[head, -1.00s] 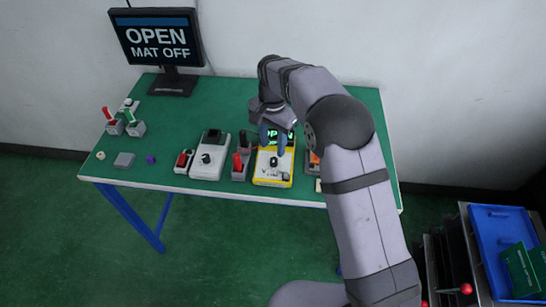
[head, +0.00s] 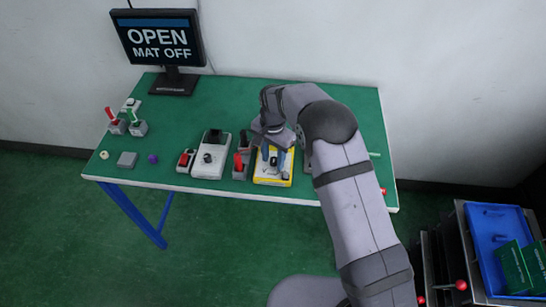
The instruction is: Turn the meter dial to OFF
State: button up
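The yellow meter (head: 262,179) lies on the green table in the head view. Its dark dial knob (head: 273,161) sits on the pale face. My gripper (head: 273,157) is over the meter, pointing down, with its two bluish fingers apart. The fingertips are low at the dial, one on each side of the knob. I cannot tell whether they touch it. The gripper body hides the meter's display, and the dial markings are too small to read.
A red-handled lever fixture (head: 239,163) stands close to the left of the meter. A white dial box (head: 210,158) and a small red switch (head: 185,159) are further left. A monitor (head: 160,40) reading "OPEN MAT OFF" stands at the back left. The table's back middle is clear.

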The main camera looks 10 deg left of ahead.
grip_shut()
jog(key=shift+n, duration=0.3)
jog(key=n+b, duration=0.1)
jog(key=n, duration=0.3)
jog(key=shift+b, duration=0.35)
jog(key=n, duration=0.4)
jog(key=shift+d+b, duration=0.15)
jog(key=shift+b, duration=0.25)
jog(key=shift+n, duration=0.3)
jog(key=shift+w, duration=0.1)
grip_release()
